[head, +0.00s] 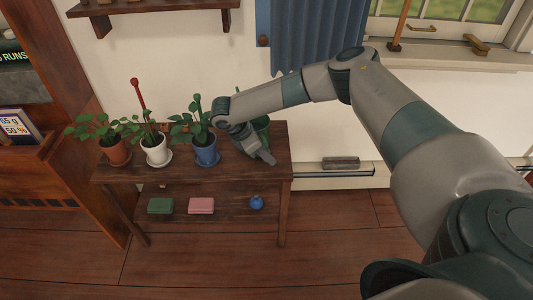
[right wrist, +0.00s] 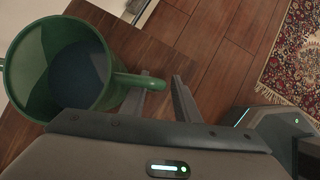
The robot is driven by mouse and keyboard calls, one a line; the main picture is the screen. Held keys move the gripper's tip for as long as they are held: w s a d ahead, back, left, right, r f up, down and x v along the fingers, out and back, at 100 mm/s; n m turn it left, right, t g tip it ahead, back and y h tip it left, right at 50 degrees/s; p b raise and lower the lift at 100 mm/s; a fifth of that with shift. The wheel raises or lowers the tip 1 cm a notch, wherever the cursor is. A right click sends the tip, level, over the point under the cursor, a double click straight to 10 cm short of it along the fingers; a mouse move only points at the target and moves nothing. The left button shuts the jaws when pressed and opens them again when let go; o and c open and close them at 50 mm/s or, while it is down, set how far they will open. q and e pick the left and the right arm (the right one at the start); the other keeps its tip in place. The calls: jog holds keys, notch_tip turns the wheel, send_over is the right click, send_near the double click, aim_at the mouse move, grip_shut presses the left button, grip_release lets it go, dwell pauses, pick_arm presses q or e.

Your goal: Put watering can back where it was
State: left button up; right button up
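The green watering can (head: 262,128) stands at the right part of the shelf table's top, partly hidden behind my right arm. In the right wrist view the can (right wrist: 28,75) shows from above, open at the top and dark blue inside, with its handle (right wrist: 135,79) pointing toward my gripper. My right gripper (head: 268,159) is low over the table top beside the can. In the right wrist view its fingers (right wrist: 164,98) are apart, and the handle's outer end reaches over the left finger into the gap. I see no grip on it. My left gripper is out of view.
Three potted plants stand left of my gripper: terracotta (head: 115,153), white (head: 156,152) and blue (head: 206,152). The lower shelf holds a green box (head: 160,206), a pink box (head: 201,205) and a blue round item (head: 256,202). A blue curtain (head: 315,35) hangs behind.

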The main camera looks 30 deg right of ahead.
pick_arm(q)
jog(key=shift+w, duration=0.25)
pick_arm(e)
jog(key=shift+r, duration=0.1)
jog(key=shift+a+r, duration=0.2)
jog(key=shift+r, duration=0.15)
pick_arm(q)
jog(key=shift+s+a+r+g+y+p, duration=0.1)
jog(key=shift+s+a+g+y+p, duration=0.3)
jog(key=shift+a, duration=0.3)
pick_arm(e)
jog(key=v, duration=1.1)
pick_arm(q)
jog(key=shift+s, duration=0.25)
